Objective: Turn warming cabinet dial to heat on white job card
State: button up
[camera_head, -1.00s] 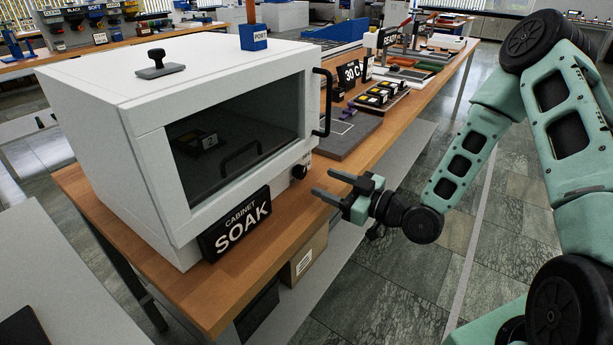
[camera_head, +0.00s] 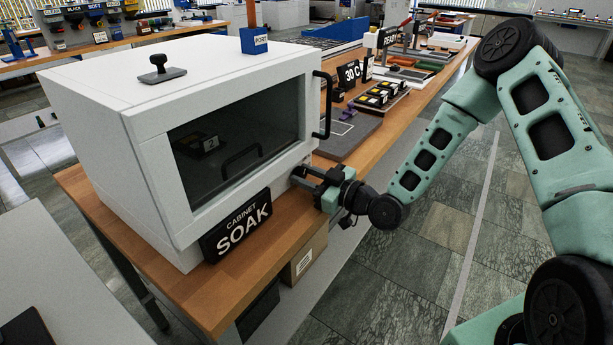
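The white warming cabinet (camera_head: 155,165) stands on the wooden bench, with a dark glass door and a black CABINET SOAK sign (camera_head: 238,226) in front. Its dial, on the lower right of the front face, is now hidden behind my gripper's fingers. My gripper (camera_head: 300,177) is at that corner, its two fingers spread apart and pointing at the dial's place. I cannot tell whether they touch the dial. A black sign reading 30 C (camera_head: 350,74) stands farther along the bench. I cannot make out writing on any white job card, nor the dial's setting.
The door's black handle (camera_head: 322,105) juts out just above my gripper. A grey mat (camera_head: 345,138) and a tray of black and yellow blocks (camera_head: 380,95) lie to the right of the cabinet. A cardboard box (camera_head: 305,255) sits below the bench. The floor at right is clear.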

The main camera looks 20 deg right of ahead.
jog(key=shift+m, duration=1.6)
jog(key=o, duration=1)
jog(key=p+v, duration=0.2)
jog(key=v, duration=1.5)
jog(key=shift+s+d, duration=0.15)
jog(key=shift+s, duration=0.05)
